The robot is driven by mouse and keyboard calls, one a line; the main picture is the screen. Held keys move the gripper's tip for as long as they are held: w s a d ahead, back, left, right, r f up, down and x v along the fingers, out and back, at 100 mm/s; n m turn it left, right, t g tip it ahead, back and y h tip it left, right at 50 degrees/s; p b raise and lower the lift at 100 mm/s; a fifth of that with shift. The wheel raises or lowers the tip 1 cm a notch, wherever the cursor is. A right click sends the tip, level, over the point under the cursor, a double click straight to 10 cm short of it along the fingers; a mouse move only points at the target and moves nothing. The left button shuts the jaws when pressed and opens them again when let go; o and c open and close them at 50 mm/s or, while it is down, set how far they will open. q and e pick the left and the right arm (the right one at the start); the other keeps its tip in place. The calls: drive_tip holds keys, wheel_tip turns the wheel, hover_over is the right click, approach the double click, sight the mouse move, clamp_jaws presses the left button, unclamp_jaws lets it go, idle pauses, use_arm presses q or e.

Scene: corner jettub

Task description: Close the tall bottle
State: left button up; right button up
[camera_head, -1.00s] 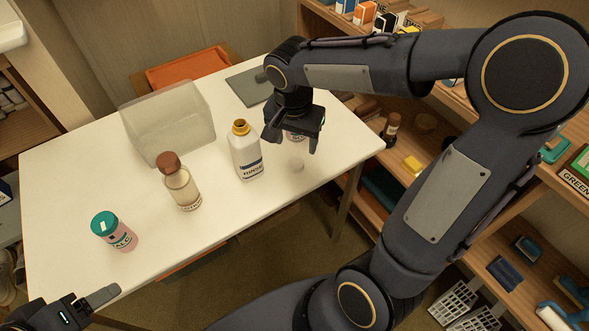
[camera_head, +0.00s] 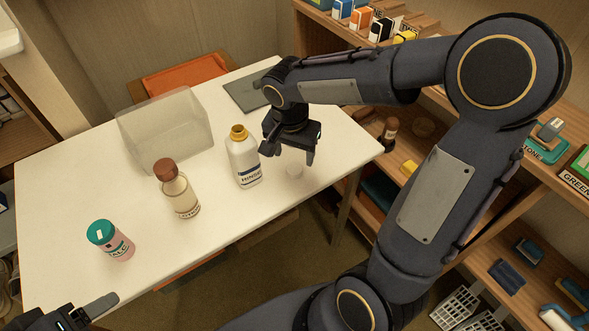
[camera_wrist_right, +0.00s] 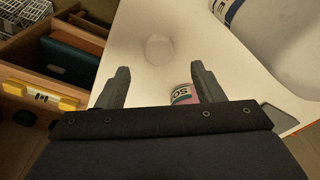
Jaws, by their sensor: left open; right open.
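A tall white bottle (camera_head: 243,160) with a dark blue label band stands upright on the table. Its gold neck shows an open top with no cap on it. A small pale round disc (camera_head: 295,170), perhaps a cap, lies to its right. The disc also shows in the right wrist view (camera_wrist_right: 158,48), ahead of my fingers. My left gripper (camera_head: 100,312) is open at the lower left, partly out of frame.
A brown-capped bottle (camera_head: 178,192) and a teal-capped pink container (camera_head: 111,241) stand left of the white bottle. A clear bin (camera_head: 165,132) and a grey mat (camera_head: 248,92) lie behind on the white table (camera_head: 60,190). Shelves (camera_head: 500,243) are at the right.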

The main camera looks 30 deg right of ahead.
sight(295, 168)
wheel_tip(295, 168, down, 5)
drive_tip(key=shift+d+f+b, duration=0.1)
drive_tip(key=shift+d+b, duration=0.05)
drive_tip(key=shift+b, duration=0.3)
drive_tip(key=c, duration=1.1)
